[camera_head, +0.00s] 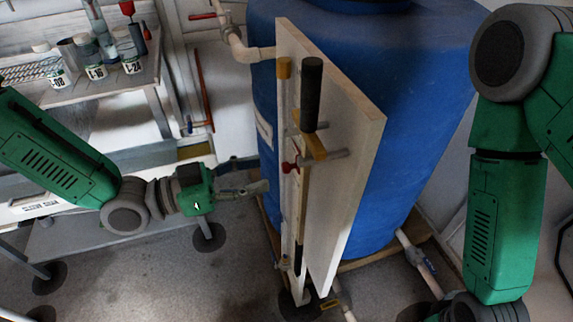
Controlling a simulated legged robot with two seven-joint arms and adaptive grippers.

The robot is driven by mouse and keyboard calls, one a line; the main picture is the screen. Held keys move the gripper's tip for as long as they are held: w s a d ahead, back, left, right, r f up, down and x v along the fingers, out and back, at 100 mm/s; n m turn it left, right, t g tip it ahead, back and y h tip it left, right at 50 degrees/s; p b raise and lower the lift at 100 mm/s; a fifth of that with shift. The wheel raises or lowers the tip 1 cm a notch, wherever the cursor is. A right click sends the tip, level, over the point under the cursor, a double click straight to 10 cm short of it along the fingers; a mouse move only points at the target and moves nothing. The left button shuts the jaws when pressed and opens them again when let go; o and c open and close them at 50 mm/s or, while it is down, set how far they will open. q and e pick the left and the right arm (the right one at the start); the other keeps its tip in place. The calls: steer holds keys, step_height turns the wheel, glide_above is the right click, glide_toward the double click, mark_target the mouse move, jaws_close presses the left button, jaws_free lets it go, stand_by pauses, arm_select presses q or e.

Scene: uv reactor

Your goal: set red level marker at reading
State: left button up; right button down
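The red level marker (291,166) sits on a pale vertical gauge tube (285,110), roughly a third of the way down it. The tube has a yellow cap and runs along the front edge of a pale board (345,130). Any scale or reading on the board is not legible from this angle.
A big blue tank (430,90) stands behind the board. A black cylinder (312,95) and a yellowish bracket (314,145) stick out near the marker. A shelf (95,92) with labelled containers is at upper left. White pipes (412,250) run low at right.

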mark_target(283, 168)
arm_select(q)
steer(key=x, duration=0.6)
steer(key=shift+d, duration=0.1)
jaws_close()
